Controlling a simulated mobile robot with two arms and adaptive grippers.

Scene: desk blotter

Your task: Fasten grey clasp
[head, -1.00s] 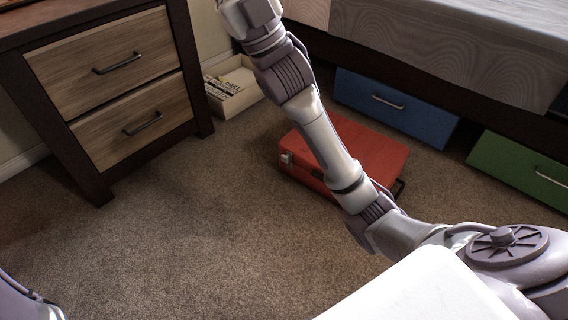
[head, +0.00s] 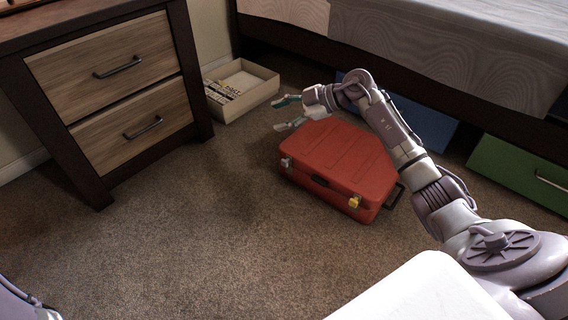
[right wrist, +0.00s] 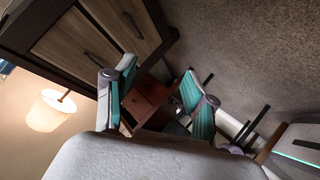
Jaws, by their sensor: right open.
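A red suitcase (head: 335,160) lies flat on the carpet in the head view, lid down. The grey clasp (head: 286,162) is at the left end of its front side; it is too small to tell whether it is fastened. A yellow clasp (head: 354,202) is at the right end of that side. My right gripper (head: 279,114) is open and empty, above and behind the suitcase's left end, apart from the clasp. Its teal-padded fingers also show spread in the right wrist view (right wrist: 155,92), where the suitcase does not show. My left gripper is out of view.
A wooden drawer unit (head: 105,75) stands at the left, with a cream open box (head: 262,83) beside it. Blue (head: 425,122) and green (head: 515,170) drawers sit under the bed at the right. The carpet in front of the suitcase is clear.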

